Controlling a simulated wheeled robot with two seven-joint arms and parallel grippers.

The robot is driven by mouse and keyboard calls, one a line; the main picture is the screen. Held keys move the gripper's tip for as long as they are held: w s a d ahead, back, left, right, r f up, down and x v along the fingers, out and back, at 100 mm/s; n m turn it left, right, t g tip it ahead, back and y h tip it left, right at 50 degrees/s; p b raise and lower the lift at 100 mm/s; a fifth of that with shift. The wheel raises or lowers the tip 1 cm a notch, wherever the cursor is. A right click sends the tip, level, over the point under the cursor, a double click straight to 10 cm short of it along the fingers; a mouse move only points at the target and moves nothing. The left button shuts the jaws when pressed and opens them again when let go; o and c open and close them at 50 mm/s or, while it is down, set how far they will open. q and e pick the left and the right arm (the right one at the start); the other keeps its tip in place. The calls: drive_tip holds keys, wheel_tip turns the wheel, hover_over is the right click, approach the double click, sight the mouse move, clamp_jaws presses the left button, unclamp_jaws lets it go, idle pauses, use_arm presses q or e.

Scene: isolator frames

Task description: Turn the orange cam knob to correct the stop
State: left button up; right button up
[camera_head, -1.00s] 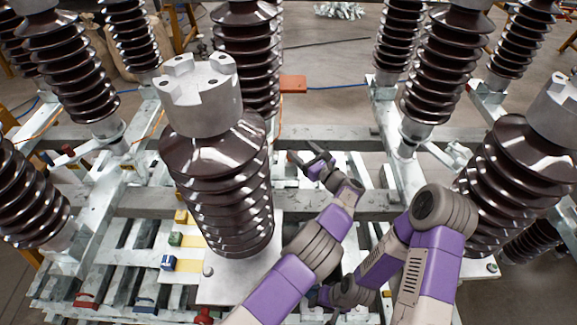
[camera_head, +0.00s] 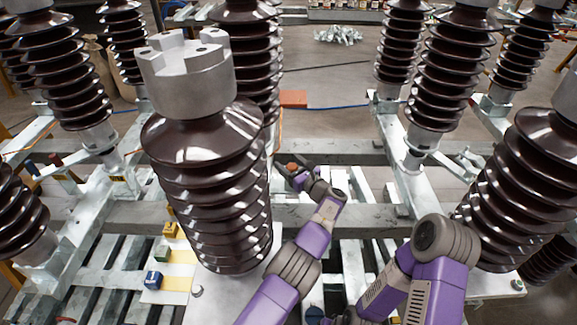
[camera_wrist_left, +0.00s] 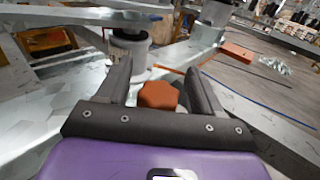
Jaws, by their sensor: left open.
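The orange cam knob (camera_head: 292,166) is small and sits just behind the big front insulator, near the cross beam. In the left wrist view the knob (camera_wrist_left: 158,95) is a faceted orange head between the two dark fingers. My left gripper (camera_head: 296,172) is at the knob, and it also shows in the left wrist view (camera_wrist_left: 160,88). The stop cannot be made out. My right arm is at the lower right, and its gripper cannot be seen.
The large ribbed brown insulator (camera_head: 205,190) with a metal cap stands left of my left arm. Another insulator (camera_head: 525,180) stands at the right. An orange-red box (camera_head: 293,98) lies beyond the beam (camera_head: 330,152). Yellow (camera_head: 171,229), green (camera_head: 163,253) and blue (camera_head: 154,279) blocks sit at lower left.

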use_arm(q)
drive_tip(key=shift+w+a, duration=0.15)
drive_tip(key=shift+w, duration=0.05)
drive_tip(key=c, duration=1)
drive_tip(key=shift+o, duration=0.2)
